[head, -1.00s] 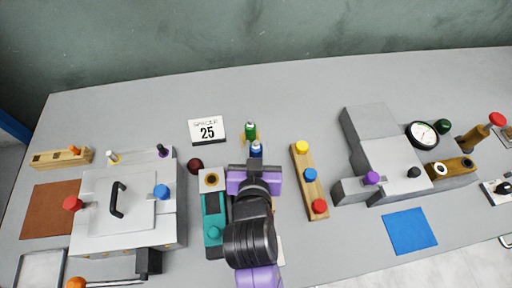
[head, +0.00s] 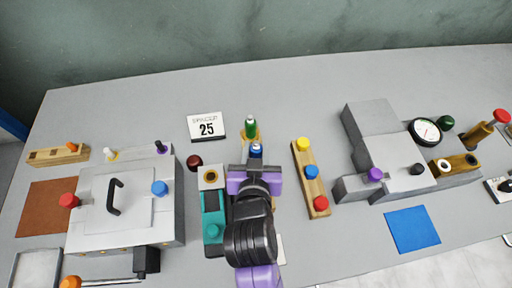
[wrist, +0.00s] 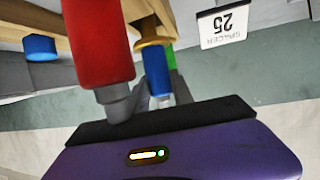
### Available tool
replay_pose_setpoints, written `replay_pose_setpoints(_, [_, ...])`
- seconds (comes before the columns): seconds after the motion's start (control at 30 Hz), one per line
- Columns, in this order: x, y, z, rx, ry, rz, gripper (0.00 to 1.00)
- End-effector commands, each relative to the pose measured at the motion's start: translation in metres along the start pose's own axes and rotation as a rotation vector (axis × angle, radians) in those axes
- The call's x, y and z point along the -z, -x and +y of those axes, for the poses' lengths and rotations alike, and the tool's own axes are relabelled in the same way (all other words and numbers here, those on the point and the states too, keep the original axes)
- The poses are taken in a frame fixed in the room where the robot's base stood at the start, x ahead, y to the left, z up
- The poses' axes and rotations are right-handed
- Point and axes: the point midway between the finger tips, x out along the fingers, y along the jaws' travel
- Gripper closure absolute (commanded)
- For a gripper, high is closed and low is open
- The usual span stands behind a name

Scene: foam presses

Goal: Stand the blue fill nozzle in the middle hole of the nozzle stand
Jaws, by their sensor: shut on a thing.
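The blue fill nozzle (head: 256,152) shows its top just beyond my gripper (head: 254,172) in the head view. In the wrist view the nozzle (wrist: 157,75) has a gold collar, and my gripper (wrist: 153,105) is shut on it. The tan nozzle stand (head: 243,140) is mostly hidden behind my gripper. A green nozzle (head: 251,129) stands upright at its far end. A red cylinder with a grey tip (wrist: 98,45) is close to the camera, beside the blue nozzle. I cannot tell whether the blue nozzle's lower end is inside the middle hole.
A wooden strip with yellow, blue and red knobs (head: 303,165) lies to the right. A teal and grey device (head: 213,215) is close on the left. A "25" card (head: 207,127) stands behind left. Grey presses flank both sides. The table behind the stand is clear.

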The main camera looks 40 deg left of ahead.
Motion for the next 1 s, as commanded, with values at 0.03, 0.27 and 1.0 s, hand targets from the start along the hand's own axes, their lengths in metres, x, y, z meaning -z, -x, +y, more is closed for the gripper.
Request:
replay_pose_setpoints(0.03, [-0.001,-0.001,0.0,0.0,0.0,0.002,1.0])
replay_pose_setpoints(0.27, [-0.006,-0.003,0.0,0.0,0.0,0.002,1.0])
replay_pose_setpoints(1.0, [-0.019,-0.008,0.0,0.0,0.0,0.002,0.64])
